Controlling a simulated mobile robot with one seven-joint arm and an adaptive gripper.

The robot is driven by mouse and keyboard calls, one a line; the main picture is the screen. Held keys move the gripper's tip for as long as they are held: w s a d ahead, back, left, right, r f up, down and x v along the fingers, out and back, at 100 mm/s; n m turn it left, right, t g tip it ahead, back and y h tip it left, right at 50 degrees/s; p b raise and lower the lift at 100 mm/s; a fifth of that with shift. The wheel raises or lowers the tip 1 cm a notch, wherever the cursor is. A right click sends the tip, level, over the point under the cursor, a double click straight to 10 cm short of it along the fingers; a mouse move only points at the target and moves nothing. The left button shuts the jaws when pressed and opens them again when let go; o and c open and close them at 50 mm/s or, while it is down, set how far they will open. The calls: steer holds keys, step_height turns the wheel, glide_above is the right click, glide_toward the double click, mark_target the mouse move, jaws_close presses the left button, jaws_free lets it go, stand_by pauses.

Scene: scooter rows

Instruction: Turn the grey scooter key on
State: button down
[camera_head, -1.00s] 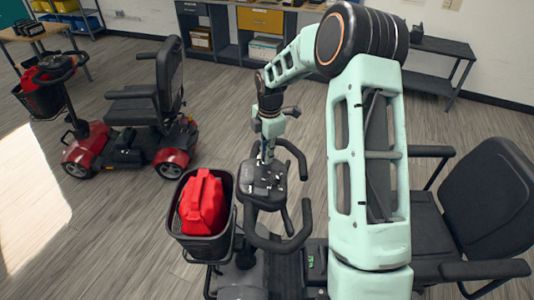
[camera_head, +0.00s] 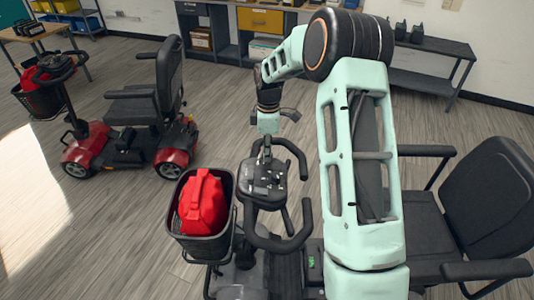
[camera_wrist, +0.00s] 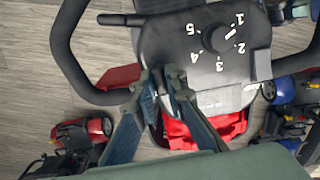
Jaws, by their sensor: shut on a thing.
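The near scooter's dark console (camera_head: 262,190) sits between its black handlebars. It also fills the top of the wrist view (camera_wrist: 195,48), with a speed dial (camera_wrist: 214,38) numbered 1 to 5. My gripper (camera_head: 265,158) points down at the console's far part. In the wrist view my gripper (camera_wrist: 166,92) has its fingers closed together at the console's edge, beside the dial, on a small dark piece that looks like the key. The fingertips hide most of the key, so its turn angle cannot be told.
A black basket (camera_head: 181,243) with a red can (camera_head: 203,203) hangs at the scooter's front. Handlebar loops flank the console closely. The scooter's black seat (camera_head: 490,210) is at the right. A red scooter (camera_head: 125,142) stands at the left, with open floor between.

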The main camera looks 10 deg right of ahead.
steer(key=m, duration=0.6)
steer(key=shift+w+g, duration=0.1)
steer(key=shift+g, duration=0.2)
steer(key=shift+m, duration=0.4)
steer(key=c, duration=2)
jaws_free()
steer(key=shift+o, duration=0.2)
step_height(320, 180, up, 12)
steer(key=shift+w+d, duration=0.3)
steer(key=shift+d, duration=0.05)
steer(key=shift+b, duration=0.3)
